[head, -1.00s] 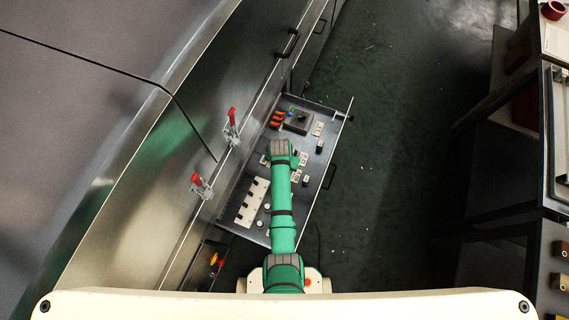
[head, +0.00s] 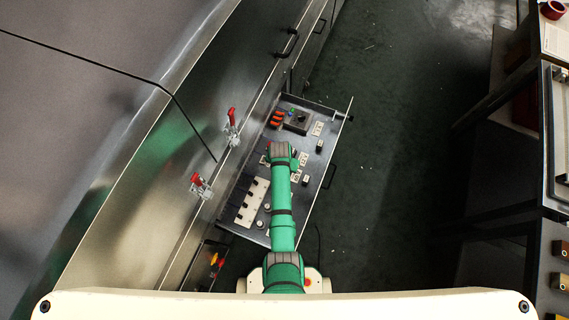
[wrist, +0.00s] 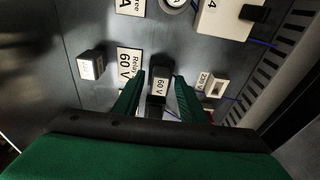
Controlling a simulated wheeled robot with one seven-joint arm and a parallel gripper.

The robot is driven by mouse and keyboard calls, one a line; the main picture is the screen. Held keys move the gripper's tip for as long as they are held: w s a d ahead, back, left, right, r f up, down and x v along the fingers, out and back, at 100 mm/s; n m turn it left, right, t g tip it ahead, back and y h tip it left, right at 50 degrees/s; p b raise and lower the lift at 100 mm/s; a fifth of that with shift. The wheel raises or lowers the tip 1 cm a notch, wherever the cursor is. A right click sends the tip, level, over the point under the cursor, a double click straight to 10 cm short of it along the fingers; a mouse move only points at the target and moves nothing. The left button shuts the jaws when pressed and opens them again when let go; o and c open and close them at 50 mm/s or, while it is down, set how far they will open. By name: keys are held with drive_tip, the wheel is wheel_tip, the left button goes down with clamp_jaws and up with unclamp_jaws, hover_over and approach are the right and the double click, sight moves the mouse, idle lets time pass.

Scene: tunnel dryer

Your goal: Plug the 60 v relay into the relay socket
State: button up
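The 60 V relay (wrist: 160,86), a small dark block with a white "60 V" label, is between the two fingertips of my gripper (wrist: 160,80) in the wrist view. The fingers are close on both sides of it; I cannot tell whether they touch it. A white plate marked "Relay 60 V" (wrist: 128,66) is on the panel just left of the relay. The relay socket is not clearly visible; the relay and fingers cover the spot beside that plate. In the head view my gripper is hidden under my green arm, over the panel tray.
Another small block (wrist: 91,65) stands left of the plate, and a 230 V part (wrist: 215,86) is close to the right finger. Blue wires run nearby. In the head view the open panel tray (head: 328,112) sits beside the metal dryer (head: 150,190) with red-handled clamps (head: 231,118).

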drive_tip(key=shift+r, duration=0.1)
wheel_tip(320, 180, up, 10)
drive_tip(key=s, duration=0.1)
drive_tip(key=shift+s+a+r, duration=0.25)
idle(0.4)
idle(0.4)
